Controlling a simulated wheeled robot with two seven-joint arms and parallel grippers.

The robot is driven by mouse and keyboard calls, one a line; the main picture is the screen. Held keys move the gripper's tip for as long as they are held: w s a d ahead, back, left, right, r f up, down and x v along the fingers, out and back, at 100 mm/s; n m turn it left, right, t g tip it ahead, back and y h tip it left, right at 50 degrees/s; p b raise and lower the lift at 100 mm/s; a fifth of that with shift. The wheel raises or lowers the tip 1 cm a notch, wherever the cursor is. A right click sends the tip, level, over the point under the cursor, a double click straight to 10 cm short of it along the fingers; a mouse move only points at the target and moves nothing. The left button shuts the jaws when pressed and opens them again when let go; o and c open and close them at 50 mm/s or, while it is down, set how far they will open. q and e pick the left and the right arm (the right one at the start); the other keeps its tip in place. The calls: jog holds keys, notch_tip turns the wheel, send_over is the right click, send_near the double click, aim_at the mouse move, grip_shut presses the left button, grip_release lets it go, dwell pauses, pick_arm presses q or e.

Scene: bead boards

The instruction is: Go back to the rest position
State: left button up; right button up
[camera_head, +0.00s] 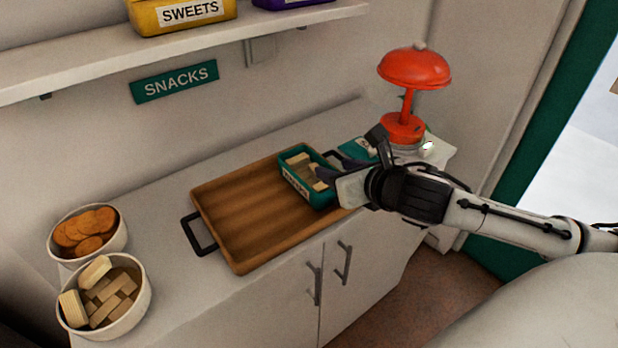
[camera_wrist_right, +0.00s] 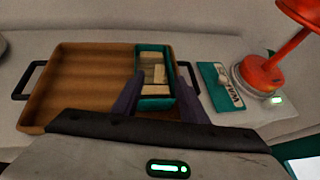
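My right gripper (camera_head: 328,166) reaches in from the right at the right end of the wooden tray (camera_head: 235,220). In the right wrist view its two dark fingers (camera_wrist_right: 160,92) stand apart, at the near end of a small teal box (camera_wrist_right: 154,48). The box (camera_head: 322,200) sits in the right part of the tray and holds several pale wafer-like pieces (camera_head: 303,168). The fingers partly cover the box, and I cannot tell whether they touch it. My left gripper is in neither view.
Two white bowls, one with round biscuits (camera_head: 84,230) and one with wafers (camera_head: 108,298), stand at the left. A red lamp (camera_head: 403,128) and a teal card (camera_wrist_right: 221,86) are right of the tray. A shelf (camera_head: 180,50) hangs above.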

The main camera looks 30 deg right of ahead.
jog(key=v, duration=0.2)
jog(key=shift+s+a+r, duration=0.1)
jog(key=shift+s+r, duration=0.05)
jog(key=shift+s, duration=0.15)
